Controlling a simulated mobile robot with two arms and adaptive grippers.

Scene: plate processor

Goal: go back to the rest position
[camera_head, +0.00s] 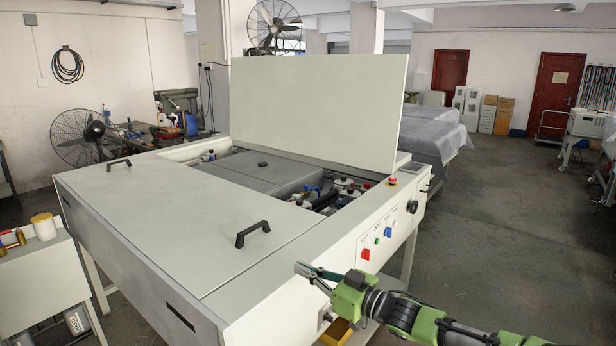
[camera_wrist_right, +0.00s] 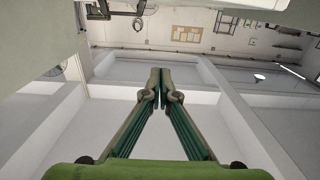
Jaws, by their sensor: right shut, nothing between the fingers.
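My right gripper (camera_head: 318,273) is in front of the machine's right front side in the head view, pointing left, close to the machine's edge. In the right wrist view its two fingers (camera_wrist_right: 160,78) meet at the tips with nothing between them. The plate processor (camera_head: 270,285) is a large pale grey machine with one lid panel (camera_head: 315,105) standing raised at the back and its inside partly exposed. I cannot tell whether the gripper touches the machine. My left gripper is not in view.
Black handles (camera_head: 253,233) stick up from the machine's closed front lid. Its right side carries a control panel with a red switch (camera_head: 366,254). A small cabinet (camera_head: 45,285) with bottles stands at the left. The floor at the right (camera_head: 510,220) is clear.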

